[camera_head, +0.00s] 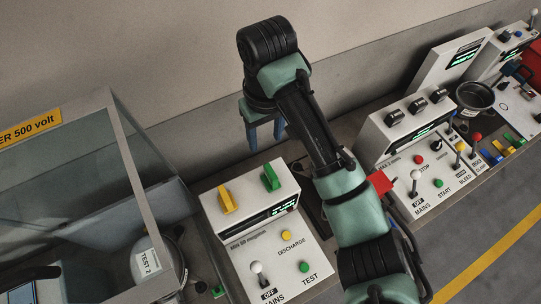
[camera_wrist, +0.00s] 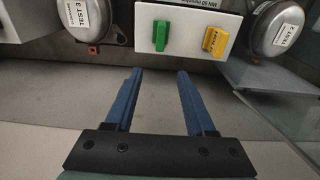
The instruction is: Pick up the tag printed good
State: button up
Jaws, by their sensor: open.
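I cannot make out a tag with the print "good" in either view. My gripper (camera_head: 265,127) is open and empty, its blue fingers hanging near the back wall behind the white tester box. In the wrist view my gripper (camera_wrist: 160,73) has its two blue fingers apart with only bare grey surface between them. A plain red piece (camera_head: 380,182) shows beside my arm in the head view, with no print that I can read. Part of the bench behind my arm is hidden.
A tester box (camera_head: 246,212) with yellow and green knobs stands in front of my gripper. A glass case (camera_head: 125,150) is at left. A control box (camera_head: 405,125) and a dark bowl (camera_head: 475,97) are at right. Labelled vessels TEST 3 (camera_wrist: 88,15) and TEST 2 (camera_wrist: 278,30) flank the tester.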

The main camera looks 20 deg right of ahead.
aim_at(271, 172)
jog(key=shift+g, duration=0.3)
jog(key=f+b, duration=0.1)
jog(key=f, duration=0.1)
jog(key=f+b, duration=0.2)
jog(key=f, duration=0.1)
jog(key=s+f+b, duration=0.1)
jog(key=f+b, duration=0.1)
jog(key=f, duration=0.1)
jog(key=shift+d+f, duration=0.2)
jog(key=shift+d, duration=0.1)
jog(key=f, duration=0.1)
jog(key=f+b, duration=0.1)
jog(key=f, duration=0.1)
jog(key=f+b, duration=0.1)
jog(key=f, duration=0.1)
jog(key=shift+s, duration=0.4)
grip_shut()
